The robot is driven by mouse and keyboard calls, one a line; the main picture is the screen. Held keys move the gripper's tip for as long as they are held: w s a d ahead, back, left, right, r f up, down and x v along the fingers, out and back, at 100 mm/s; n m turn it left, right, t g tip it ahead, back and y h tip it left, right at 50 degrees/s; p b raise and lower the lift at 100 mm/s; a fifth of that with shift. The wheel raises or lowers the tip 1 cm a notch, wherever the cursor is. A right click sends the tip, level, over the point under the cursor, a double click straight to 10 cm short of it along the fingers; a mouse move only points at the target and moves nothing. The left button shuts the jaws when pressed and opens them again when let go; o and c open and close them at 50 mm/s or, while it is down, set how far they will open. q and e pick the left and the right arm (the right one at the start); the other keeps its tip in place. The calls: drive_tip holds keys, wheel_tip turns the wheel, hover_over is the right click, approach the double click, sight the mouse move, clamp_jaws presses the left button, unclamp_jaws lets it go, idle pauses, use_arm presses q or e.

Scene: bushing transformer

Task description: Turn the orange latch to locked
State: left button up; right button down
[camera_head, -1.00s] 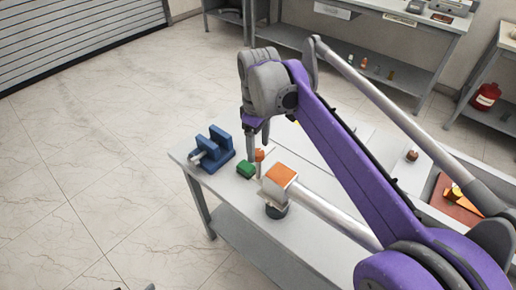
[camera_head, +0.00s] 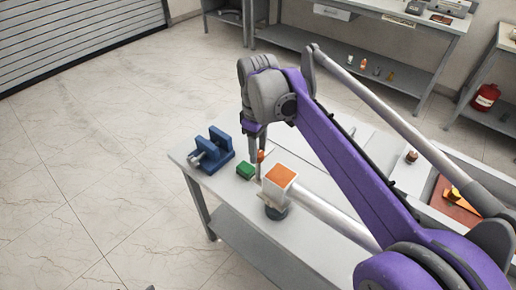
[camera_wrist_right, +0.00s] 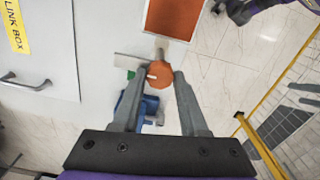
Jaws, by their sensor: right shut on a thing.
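The orange latch (camera_wrist_right: 161,76) is a round orange knob with a short white mark, between the fingertips of my right gripper in the right wrist view. In the head view only a small orange piece of the latch (camera_head: 261,156) shows beside a finger. My right gripper (camera_head: 259,164) points down at the bench and is shut on the latch. The wrist view shows its two fingers (camera_wrist_right: 160,73) on either side of the knob. Whether the latch is at locked cannot be told. My left gripper is not in view.
A white box with an orange top (camera_head: 281,175) and a pale tube stands close to the gripper. A green block (camera_head: 245,171) and a blue vise (camera_head: 212,150) are on the grey bench to the left. A yellow "LINK BOX" label (camera_wrist_right: 18,25) shows in the wrist view.

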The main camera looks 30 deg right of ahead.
drive_tip(key=shift+m, duration=0.3)
drive_tip(key=m, duration=0.3)
drive_tip(key=shift+p, duration=0.3)
drive_tip(key=m, duration=0.9)
drive_tip(key=shift+m+p, duration=0.3)
drive_tip(key=shift+p, duration=0.1)
drive_tip(key=shift+m, duration=2.2)
drive_tip(key=shift+c, duration=2.2)
unclamp_jaws()
